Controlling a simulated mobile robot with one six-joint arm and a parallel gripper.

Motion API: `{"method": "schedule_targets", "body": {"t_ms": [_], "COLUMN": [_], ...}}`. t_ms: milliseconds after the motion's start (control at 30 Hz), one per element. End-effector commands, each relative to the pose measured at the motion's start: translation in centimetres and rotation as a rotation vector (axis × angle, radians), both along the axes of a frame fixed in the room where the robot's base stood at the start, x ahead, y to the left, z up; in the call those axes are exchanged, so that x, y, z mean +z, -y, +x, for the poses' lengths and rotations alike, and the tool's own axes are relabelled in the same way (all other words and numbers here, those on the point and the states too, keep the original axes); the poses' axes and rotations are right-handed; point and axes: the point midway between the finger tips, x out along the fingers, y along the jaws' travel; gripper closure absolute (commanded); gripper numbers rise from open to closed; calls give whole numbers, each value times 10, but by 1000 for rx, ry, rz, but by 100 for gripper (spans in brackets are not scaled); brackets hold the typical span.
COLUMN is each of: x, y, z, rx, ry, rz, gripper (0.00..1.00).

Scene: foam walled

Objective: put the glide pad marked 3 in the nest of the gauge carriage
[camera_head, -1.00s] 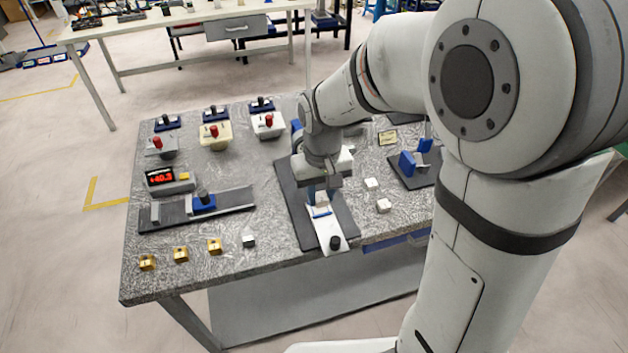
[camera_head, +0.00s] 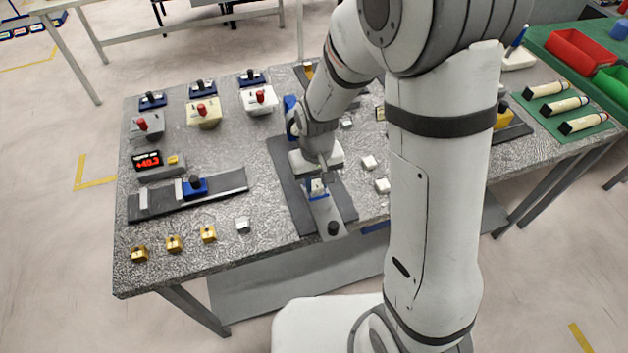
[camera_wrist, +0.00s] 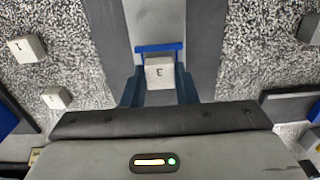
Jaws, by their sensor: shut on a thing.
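A small whitish pad (camera_wrist: 159,72) with a dark mark, which reads as a 3 seen upside down, sits between the two dark blue fingers of my gripper (camera_wrist: 159,92) in the wrist view. My gripper (camera_head: 317,186) is shut on it. A blue-edged nest (camera_wrist: 158,47) is right at the pad, on a light grey slide (camera_wrist: 156,18), which I take for the gauge carriage. In the head view the slide (camera_head: 328,217) lies on a dark base, with a black knob at its near end. I cannot tell whether the pad is fully seated or just above the nest.
Loose white blocks (camera_head: 368,162) lie right of the dark base (camera_head: 287,180); one in the wrist view (camera_wrist: 27,49) is marked. Left are a white block (camera_head: 243,225), brass blocks (camera_head: 174,243), a blue slider (camera_head: 194,188) on a rail and a red readout (camera_head: 148,160).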

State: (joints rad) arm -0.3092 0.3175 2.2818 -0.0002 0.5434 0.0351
Motion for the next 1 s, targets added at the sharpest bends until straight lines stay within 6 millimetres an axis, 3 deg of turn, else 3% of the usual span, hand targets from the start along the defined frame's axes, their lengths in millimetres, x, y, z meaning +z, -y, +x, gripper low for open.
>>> {"method": "schedule_targets", "body": {"t_ms": [400,433,667,1000], "x": [-9,-8,-7,-2], "y": [-1,-1,-1,-1], "z": [0,0,0,0], "rx": [1,1,2,3], "ry": [2,2,2,2], "rz": [1,1,1,1], "gripper": [95,72,53,52]}}
